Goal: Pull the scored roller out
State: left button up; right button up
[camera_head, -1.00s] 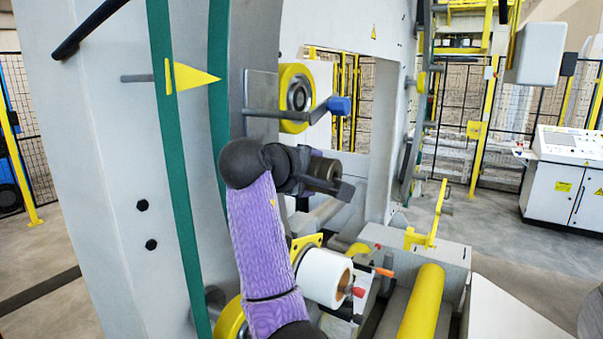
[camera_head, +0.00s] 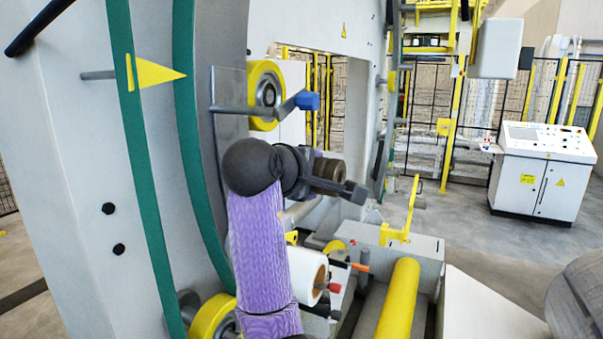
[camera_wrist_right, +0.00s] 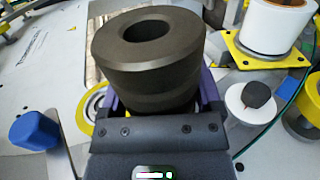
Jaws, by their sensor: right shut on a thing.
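The scored roller is a dark grey-brown cylinder with a bore through it. It fills the upper middle of the right wrist view (camera_wrist_right: 148,45) and shows small in the head view (camera_head: 330,169). My right gripper (camera_head: 322,178) is shut on it, with purple fingers on either side in the right wrist view (camera_wrist_right: 160,100). No shaft shows in the bore. In the head view the roller is below and right of a yellow-rimmed wheel (camera_head: 262,90) on the machine. My purple right arm hides part of the machine below. My left gripper is not in view.
A lever with a blue knob (camera_head: 308,101) sticks out just above my right gripper. A white film roll (camera_head: 307,272) and a yellow roller (camera_head: 400,300) lie below. A yellow bracket (camera_head: 402,225) stands to the right. A control console (camera_head: 540,175) stands farther off.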

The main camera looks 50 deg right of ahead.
aim_at(333, 178)
jog(key=shift+s+d, duration=0.25)
jog(key=shift+s, duration=0.65)
jog(key=shift+s+d, duration=0.25)
jog(key=shift+s, duration=0.6)
